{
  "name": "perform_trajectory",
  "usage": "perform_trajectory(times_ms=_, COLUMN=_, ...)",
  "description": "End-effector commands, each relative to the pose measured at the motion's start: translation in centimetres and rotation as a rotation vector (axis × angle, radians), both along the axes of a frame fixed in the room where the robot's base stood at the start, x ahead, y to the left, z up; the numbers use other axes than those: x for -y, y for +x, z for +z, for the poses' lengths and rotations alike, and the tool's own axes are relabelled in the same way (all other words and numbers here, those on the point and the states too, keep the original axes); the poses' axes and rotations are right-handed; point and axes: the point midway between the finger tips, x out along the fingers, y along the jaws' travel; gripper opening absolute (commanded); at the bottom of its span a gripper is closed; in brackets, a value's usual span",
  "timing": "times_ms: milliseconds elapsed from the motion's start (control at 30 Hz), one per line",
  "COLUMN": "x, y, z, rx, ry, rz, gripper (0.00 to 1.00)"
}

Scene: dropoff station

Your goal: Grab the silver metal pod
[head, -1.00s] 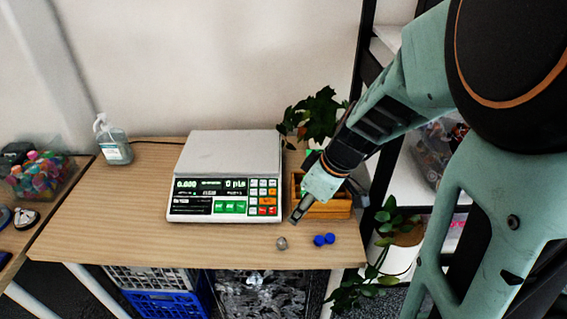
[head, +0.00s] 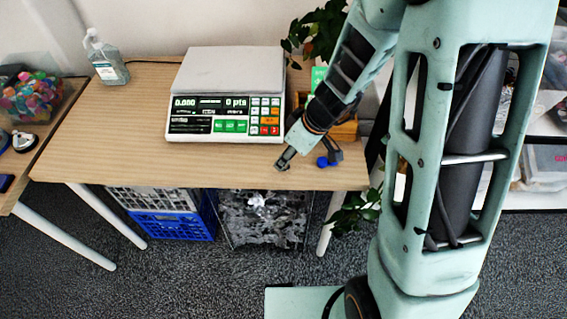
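My gripper (head: 309,157) is low over the front right of the wooden table (head: 120,150), with its two dark fingers spread apart. The silver metal pod cannot be told apart from the left fingertip, which covers the spot where the pod lay earlier; it may be beside or behind that fingertip. A blue pod (head: 322,161) lies near the right finger, partly hidden by it. I see nothing clearly held between the fingers.
A counting scale (head: 228,70) stands left of my gripper, close to it. A wooden box (head: 345,130) is behind my arm, with a plant (head: 318,32) further back. A sanitizer bottle (head: 106,58) stands at the back left. The table's front left is clear.

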Motion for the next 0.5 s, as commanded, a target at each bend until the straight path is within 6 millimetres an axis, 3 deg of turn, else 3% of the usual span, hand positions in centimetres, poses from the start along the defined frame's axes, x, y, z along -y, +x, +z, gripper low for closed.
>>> perform_trajectory(times_ms=133, x=-0.6, y=0.4, z=-1.7, rx=0.000, ry=0.000, rz=0.001, gripper=0.39)
perform_trajectory(times_ms=400, x=-0.7, y=0.5, z=-1.9, rx=0.001, ry=0.001, rz=0.001, gripper=0.39)
perform_trajectory(times_ms=500, x=-0.7, y=0.5, z=-1.9, rx=0.001, ry=0.001, rz=0.001, gripper=0.31)
